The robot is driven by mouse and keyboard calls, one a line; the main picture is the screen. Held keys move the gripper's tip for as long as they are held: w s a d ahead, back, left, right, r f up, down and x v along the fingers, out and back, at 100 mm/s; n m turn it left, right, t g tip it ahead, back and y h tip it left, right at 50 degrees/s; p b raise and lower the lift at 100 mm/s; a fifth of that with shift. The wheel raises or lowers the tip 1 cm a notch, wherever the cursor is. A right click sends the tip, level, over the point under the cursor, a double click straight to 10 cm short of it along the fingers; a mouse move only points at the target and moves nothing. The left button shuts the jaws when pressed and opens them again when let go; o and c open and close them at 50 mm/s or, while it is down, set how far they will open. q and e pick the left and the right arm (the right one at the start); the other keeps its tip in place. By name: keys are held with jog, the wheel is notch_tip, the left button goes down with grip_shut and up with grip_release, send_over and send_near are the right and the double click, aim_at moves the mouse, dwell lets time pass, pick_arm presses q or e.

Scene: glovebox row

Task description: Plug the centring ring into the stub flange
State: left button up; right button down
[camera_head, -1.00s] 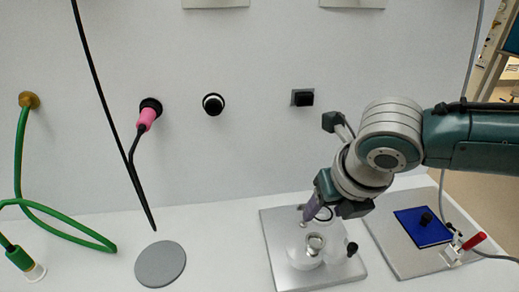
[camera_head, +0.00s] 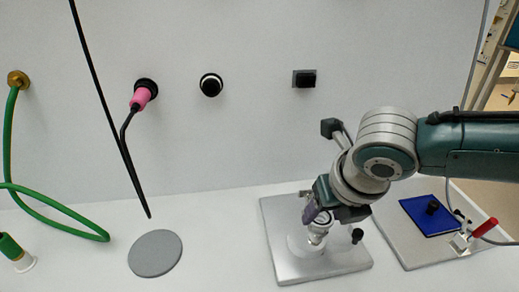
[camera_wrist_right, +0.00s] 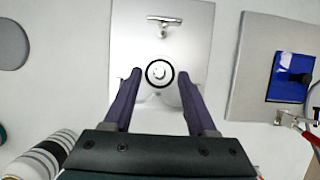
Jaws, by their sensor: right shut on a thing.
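The centring ring (camera_wrist_right: 160,73), a pale metal ring with a black outer band, sits between the purple fingers of my right gripper (camera_wrist_right: 160,78). In the head view the right gripper (camera_head: 322,217) is shut on the ring, low over the stub flange (camera_head: 316,238). The stub flange is a shiny metal piece on a square metal plate (camera_head: 290,268). Ring and flange nearly line up, but the fingers partly hide where they meet, so I cannot tell whether they touch. My left gripper is not in view.
A second plate to the right holds a blue pad (camera_head: 428,222) and a red-handled clamp (camera_head: 484,229). A grey disc (camera_head: 155,253) lies left. A green hose (camera_head: 60,213) and black cable hang further left.

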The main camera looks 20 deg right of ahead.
jog(key=shift+p, duration=0.55)
dwell(1.1)
jog(key=shift+f+b, duration=1)
jog(key=shift+f, duration=0.2)
jog(key=shift+c, duration=0.6)
grip_release()
jog(key=d+p+v, duration=0.1)
jog(key=p+v, duration=0.1)
jog(key=v, duration=0.8)
jog(key=shift+a+p, duration=0.35)
jog(key=shift+a, duration=0.1)
